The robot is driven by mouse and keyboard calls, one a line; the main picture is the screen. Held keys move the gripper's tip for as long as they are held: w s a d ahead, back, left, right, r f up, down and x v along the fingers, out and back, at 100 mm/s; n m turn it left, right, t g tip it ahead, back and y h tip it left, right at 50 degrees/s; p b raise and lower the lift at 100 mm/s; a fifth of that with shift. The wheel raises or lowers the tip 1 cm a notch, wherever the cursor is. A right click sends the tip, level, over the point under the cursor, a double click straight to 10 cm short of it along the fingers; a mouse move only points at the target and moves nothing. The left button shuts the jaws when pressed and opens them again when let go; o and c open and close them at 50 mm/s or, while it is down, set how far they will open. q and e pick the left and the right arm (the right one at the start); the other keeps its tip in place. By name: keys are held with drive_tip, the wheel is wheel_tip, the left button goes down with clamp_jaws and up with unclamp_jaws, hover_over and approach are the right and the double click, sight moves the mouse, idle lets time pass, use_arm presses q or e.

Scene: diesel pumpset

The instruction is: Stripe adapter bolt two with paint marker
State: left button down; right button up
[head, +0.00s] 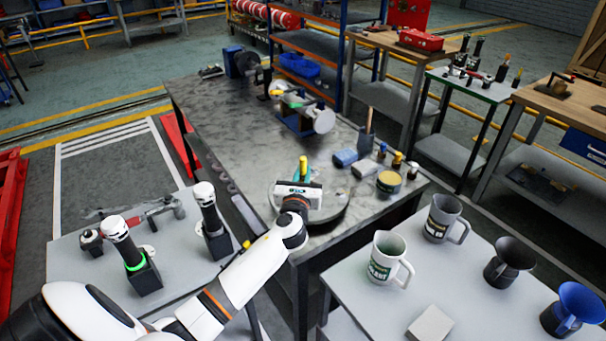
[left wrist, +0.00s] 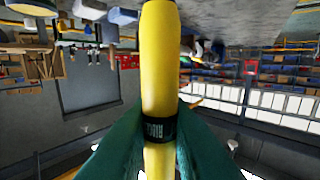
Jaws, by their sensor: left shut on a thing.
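My left gripper (head: 300,176) is shut on a yellow paint marker (head: 303,164) above the near end of the long metal workbench. In the left wrist view the yellow marker (left wrist: 160,70), with a black band, stands between the green fingers of my left gripper (left wrist: 158,130). A round grey metal plate (head: 341,207) lies on the bench beneath and around the gripper, partly hidden by my arm. I cannot make out the adapter bolts in either view. My right gripper is not in view.
Right of the plate on the bench are a blue cloth (head: 345,157), a tin (head: 389,182) and small bottles. A machine part (head: 304,118) stands farther back. Mugs stand on the table (head: 352,301) at front right. Tools and holders occupy the left table (head: 73,262).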

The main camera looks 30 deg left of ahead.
use_arm(q)
drive_tip(key=shift+r, duration=0.1)
drive_tip(key=shift+p, duration=0.3)
wheel_tip(320, 180, down, 4)
drive_tip(key=b, duration=0.3)
drive_tip(key=shift+f+b, duration=0.4)
drive_tip(key=shift+b, duration=0.05)
drive_tip(key=shift+w+a+r, duration=0.1)
drive_tip(key=shift+w, duration=0.05)
drive_tip(key=shift+f, duration=0.25)
idle(0.4)
drive_tip(key=shift+s+d, duration=0.3)
drive_tip(key=shift+s, duration=0.1)
idle(0.6)
drive_tip(key=shift+w, duration=0.1)
idle(0.4)
